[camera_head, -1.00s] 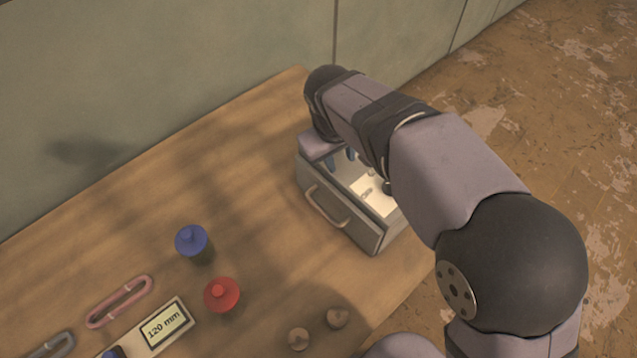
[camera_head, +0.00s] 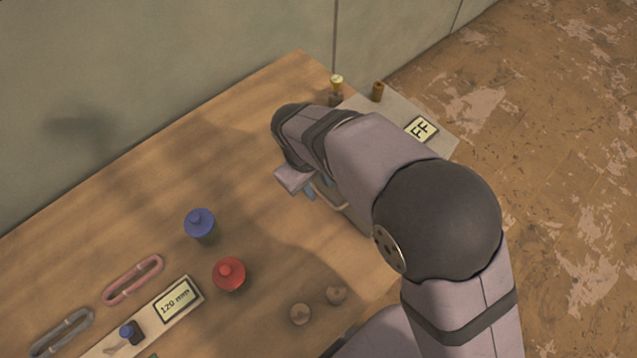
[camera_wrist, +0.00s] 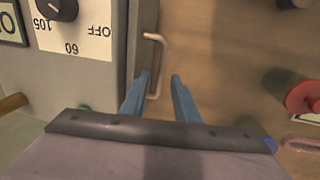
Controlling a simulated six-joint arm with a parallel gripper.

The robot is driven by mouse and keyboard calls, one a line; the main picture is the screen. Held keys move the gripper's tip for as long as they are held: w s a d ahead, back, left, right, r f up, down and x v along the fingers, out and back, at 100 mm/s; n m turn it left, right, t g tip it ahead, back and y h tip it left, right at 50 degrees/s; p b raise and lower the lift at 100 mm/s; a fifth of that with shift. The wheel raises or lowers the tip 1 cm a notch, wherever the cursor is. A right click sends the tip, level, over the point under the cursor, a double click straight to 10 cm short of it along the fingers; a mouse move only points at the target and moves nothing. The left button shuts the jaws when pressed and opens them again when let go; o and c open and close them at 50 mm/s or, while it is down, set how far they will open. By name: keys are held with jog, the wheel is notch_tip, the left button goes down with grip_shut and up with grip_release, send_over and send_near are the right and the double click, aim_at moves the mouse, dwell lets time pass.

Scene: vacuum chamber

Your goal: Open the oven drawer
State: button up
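The oven is a grey box with a display (camera_head: 421,129) on top, partly hidden behind my arm in the head view. In the wrist view its top panel (camera_wrist: 85,42) shows a black knob and dial markings. The drawer handle (camera_wrist: 162,50) is a pale, bent bar on the front face. The drawer looks shut against the body. My gripper (camera_wrist: 159,76) is open, its blue fingers pointing at the handle, with the handle's near part between the fingertips. I cannot tell whether they touch it. In the head view the gripper (camera_head: 309,192) is at the oven's front.
A blue knobbed piece (camera_head: 199,223) and a red one (camera_head: 229,273) stand on the wooden table in front. A pink loop (camera_head: 132,280), a grey loop (camera_head: 62,332), a 120 mm display (camera_head: 179,301) and two small round pieces (camera_head: 300,314) lie nearer. Bare table lies before the drawer.

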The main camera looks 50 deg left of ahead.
jog(key=shift+w+f, duration=0.2)
jog(key=shift+f, duration=0.8)
grip_shut()
jog(key=shift+s, duration=0.1)
jog(key=s+b, duration=0.1)
jog(key=s, duration=1.5)
jog(key=shift+s, duration=0.25)
grip_release()
